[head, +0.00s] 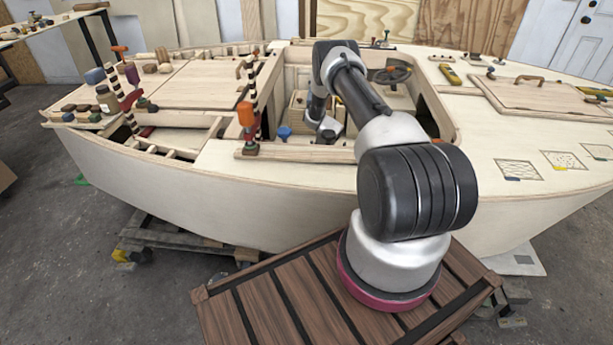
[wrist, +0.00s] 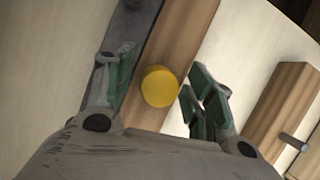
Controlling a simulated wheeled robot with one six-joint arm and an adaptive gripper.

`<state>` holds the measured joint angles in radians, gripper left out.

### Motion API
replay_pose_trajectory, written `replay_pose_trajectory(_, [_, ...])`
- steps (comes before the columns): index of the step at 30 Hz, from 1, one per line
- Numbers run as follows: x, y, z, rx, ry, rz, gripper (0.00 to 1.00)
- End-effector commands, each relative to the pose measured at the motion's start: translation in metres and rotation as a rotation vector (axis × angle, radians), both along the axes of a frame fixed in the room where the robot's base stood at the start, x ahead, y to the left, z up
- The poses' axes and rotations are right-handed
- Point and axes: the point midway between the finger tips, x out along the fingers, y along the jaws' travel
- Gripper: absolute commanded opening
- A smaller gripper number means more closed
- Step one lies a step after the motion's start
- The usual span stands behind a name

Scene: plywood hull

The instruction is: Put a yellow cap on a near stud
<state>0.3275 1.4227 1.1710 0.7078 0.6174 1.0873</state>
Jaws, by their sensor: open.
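In the wrist view a round yellow cap (wrist: 160,86) sits on a wooden strip (wrist: 183,35), seen from above. Whether a stud is under it is hidden. My gripper (wrist: 161,75) is open, with a green-padded finger on each side of the cap. The right finger looks close to the cap's edge; I cannot tell if it touches. A bare grey metal stud (wrist: 293,141) sticks out from a wooden block (wrist: 280,108) at the right. In the head view my gripper (head: 330,130) is down inside the hull's cockpit, where the cap cannot be made out.
The plywood hull (head: 200,190) has raised cockpit edges around my arm. Orange-handled clamps (head: 246,115) stand at the cockpit's left. A blue object (head: 284,132) lies left of my gripper. A steering wheel (head: 390,74) is behind, and a yellow tool (head: 450,74) lies on the right deck.

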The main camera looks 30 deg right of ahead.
Motion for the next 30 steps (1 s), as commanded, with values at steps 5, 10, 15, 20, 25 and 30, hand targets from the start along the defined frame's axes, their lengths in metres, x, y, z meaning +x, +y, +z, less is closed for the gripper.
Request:
replay_pose_trajectory(5, [-0.001, -0.005, 0.015, -0.001, -0.002, -0.001, 0.54])
replay_pose_trajectory(10, [-0.007, -0.018, 0.049, -0.001, -0.002, -0.002, 0.54])
replay_pose_trajectory(15, [-0.014, -0.030, 0.083, -0.001, -0.001, -0.002, 0.54])
replay_pose_trajectory(20, [-0.018, -0.038, 0.105, 0.000, -0.001, 0.000, 0.54])
replay_pose_trajectory(25, [-0.020, -0.041, 0.113, 0.000, 0.000, 0.000, 0.54])
replay_pose_trajectory(30, [-0.020, -0.041, 0.113, 0.000, 0.000, 0.000, 0.54])
